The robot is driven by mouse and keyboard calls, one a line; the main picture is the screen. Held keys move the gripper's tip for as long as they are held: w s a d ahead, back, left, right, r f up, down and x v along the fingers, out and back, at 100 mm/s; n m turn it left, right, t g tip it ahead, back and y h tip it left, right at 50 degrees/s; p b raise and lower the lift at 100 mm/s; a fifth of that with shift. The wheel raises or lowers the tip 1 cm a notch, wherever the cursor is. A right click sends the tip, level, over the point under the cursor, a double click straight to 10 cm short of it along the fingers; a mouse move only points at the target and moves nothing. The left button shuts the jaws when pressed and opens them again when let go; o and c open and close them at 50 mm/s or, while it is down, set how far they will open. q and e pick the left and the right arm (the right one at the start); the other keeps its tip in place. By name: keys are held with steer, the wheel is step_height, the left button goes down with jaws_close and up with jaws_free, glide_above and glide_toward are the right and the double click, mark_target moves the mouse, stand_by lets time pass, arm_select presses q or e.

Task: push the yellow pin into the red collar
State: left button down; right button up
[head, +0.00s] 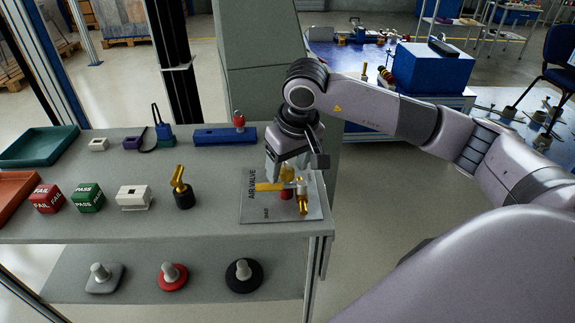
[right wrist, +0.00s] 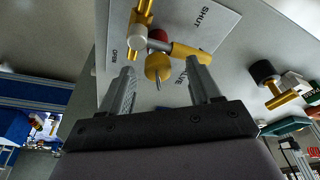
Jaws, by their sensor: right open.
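The yellow pin (head: 288,172) stands on the AIR VALVE plate (head: 258,213), just above the red collar (head: 285,196). In the right wrist view the pin (right wrist: 157,67) has a rounded yellow head with a thin grey tip, and the red collar (right wrist: 158,36) shows behind it. How deep the pin sits in the collar cannot be told. My right gripper (head: 286,163) is over the plate, jaws open. In the right wrist view its fingers (right wrist: 161,72) are on either side of the pin, with gaps visible. My left gripper is not in view.
A yellow handle (head: 266,187) and a white cylinder (head: 302,188) sit close beside the collar. A black and yellow valve (head: 182,190) stands left of the plate. A blue bar (head: 224,135) lies behind. The bench edge is just right of the plate.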

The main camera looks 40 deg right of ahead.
steer(key=v, duration=0.6)
steer(key=shift+r, duration=0.15)
stand_by(0.3)
